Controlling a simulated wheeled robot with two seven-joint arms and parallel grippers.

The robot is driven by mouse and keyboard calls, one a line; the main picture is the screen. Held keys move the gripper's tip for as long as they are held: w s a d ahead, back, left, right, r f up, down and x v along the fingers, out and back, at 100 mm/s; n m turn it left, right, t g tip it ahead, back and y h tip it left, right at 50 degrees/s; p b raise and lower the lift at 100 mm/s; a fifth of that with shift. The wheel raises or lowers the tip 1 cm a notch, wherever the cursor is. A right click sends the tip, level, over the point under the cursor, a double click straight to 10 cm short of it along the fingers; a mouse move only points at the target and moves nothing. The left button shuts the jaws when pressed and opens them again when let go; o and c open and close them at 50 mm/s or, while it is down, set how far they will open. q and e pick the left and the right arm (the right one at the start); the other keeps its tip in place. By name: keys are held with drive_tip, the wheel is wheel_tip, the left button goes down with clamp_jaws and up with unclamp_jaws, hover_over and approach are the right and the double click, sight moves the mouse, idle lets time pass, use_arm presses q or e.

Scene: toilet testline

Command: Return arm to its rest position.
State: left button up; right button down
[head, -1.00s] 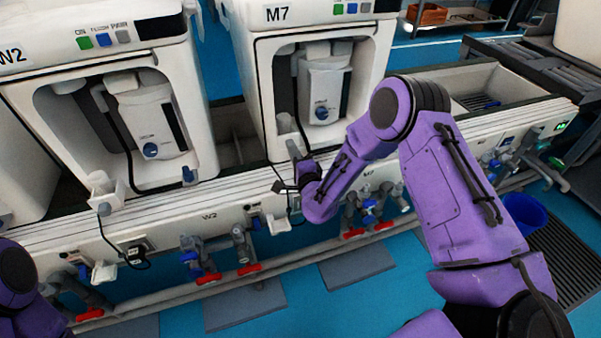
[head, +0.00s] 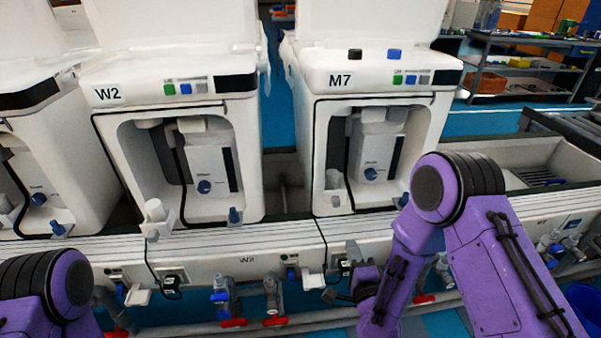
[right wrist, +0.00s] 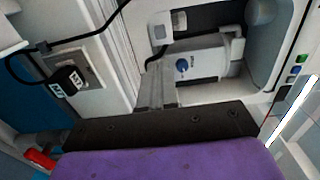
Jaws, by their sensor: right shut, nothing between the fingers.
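My right arm is purple and comes in from the right in the head view. My right gripper (head: 350,284) is in front of the bench's front panel, below the M7 machine (head: 376,140). It is shut with nothing in it. In the right wrist view the gripper (right wrist: 156,86) shows as grey fingers, with the M7 machine's recess beyond them. My left arm shows only as a purple and black part at the lower left of the head view; its gripper is out of the frame.
The W2 machine (head: 176,140) stands left of M7 on the bench. Valves with red handles (head: 274,320) and a pipe run below the bench front. An open basin (head: 545,165) is at the right, and a shelf rack (head: 530,70) stands behind. A blue bucket (head: 585,300) is at lower right.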

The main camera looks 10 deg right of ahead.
drive_tip(key=s+d+f+n+g, duration=0.2)
drive_tip(key=s+f+n+g, duration=0.6)
drive_tip(key=f, duration=0.4)
drive_tip(key=s+d+f+n+g+h, duration=0.1)
drive_tip(key=s+d+f+n+g, duration=0.2)
drive_tip(key=s, duration=0.6)
drive_tip(key=s+d+f+n+g+h, duration=0.1)
drive_tip(key=s+f+g, duration=0.25)
drive_tip(key=s, duration=0.55)
drive_tip(key=s+r+p, duration=0.3)
drive_tip(key=r+p, duration=0.9)
drive_tip(key=p, duration=0.2)
drive_tip(key=shift+r, duration=0.2)
drive_tip(key=shift+d, duration=0.15)
